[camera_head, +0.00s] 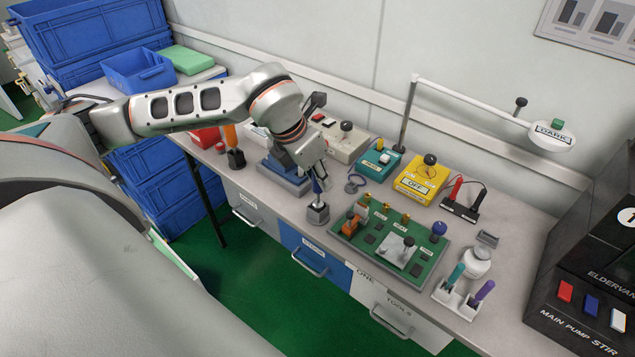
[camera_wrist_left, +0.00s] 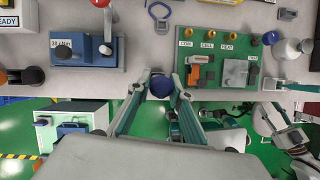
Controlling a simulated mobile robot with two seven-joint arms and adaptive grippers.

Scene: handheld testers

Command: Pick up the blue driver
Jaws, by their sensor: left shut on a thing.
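The blue driver (camera_head: 317,187) is upright between the fingertips of my left gripper (camera_head: 317,178). Below it is a small dark grey stand (camera_head: 318,213) on the bench, near the front edge. I cannot tell whether the driver's tip is in the stand or just above it. In the left wrist view the round blue end of the driver (camera_wrist_left: 161,86) shows between the two fingers of my left gripper (camera_wrist_left: 160,80), which is shut on it. The fingers hide part of the driver. My right gripper does not show clearly in either view.
A green board (camera_head: 377,262) with knobs and blocks lies right of the stand. An orange driver (camera_head: 231,137) stands to the left. A white holder (camera_head: 456,300) with teal and purple drivers is at right. A yellow tester (camera_head: 421,180) and teal box (camera_head: 379,162) are behind.

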